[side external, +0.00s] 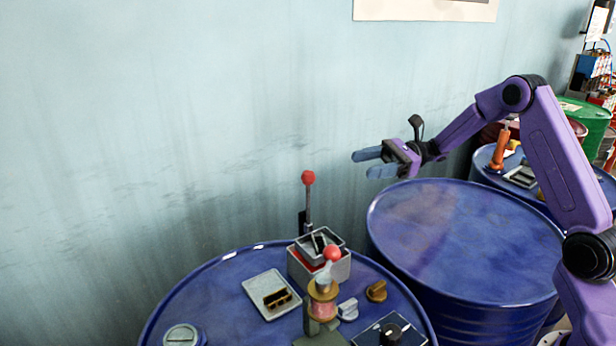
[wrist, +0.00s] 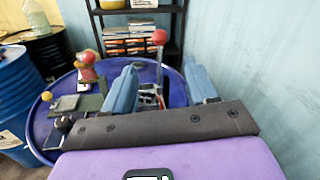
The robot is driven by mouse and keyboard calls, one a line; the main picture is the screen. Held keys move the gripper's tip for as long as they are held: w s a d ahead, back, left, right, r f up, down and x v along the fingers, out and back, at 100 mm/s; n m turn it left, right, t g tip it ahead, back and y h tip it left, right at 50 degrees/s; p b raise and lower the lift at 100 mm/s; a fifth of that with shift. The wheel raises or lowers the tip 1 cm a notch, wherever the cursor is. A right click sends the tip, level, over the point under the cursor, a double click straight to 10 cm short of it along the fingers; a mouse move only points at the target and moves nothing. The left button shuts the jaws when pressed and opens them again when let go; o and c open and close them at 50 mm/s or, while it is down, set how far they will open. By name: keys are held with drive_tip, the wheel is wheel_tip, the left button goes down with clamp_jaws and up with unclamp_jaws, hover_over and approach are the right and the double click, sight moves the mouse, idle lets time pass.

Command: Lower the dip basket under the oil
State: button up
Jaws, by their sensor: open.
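A small metal tank (side external: 338,270) with a reddish front stands on the blue drum ahead of my gripper. A grey basket-like frame (side external: 305,250) sits at its top, and I cannot tell how deep it is or see the oil surface. An upright rod with a red ball (side external: 308,178) rises at the tank's back. My gripper (side external: 367,163) is open and empty, above and to the right of the ball, apart from it. In the wrist view the red ball (wrist: 159,37) shows beyond and between the blue fingers (wrist: 165,75); the left finger partly hides the tank.
A copper-coloured device with a second red ball (side external: 332,253) stands in front of the tank. A tray with brown pieces (side external: 270,294), knobs (side external: 376,290) and a dark control box (side external: 390,332) share the drum top. The neighbouring blue drum (side external: 465,240) is bare. A wall is behind.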

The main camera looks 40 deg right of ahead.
sight(308, 177)
drive_tip(key=w+a, duration=0.1)
drive_tip(key=a, duration=0.4)
drive_tip(key=w+a, duration=0.1)
drive_tip(key=a, duration=0.9)
drive_tip(key=shift+w+a, duration=0.1)
drive_tip(key=shift+w, duration=0.3)
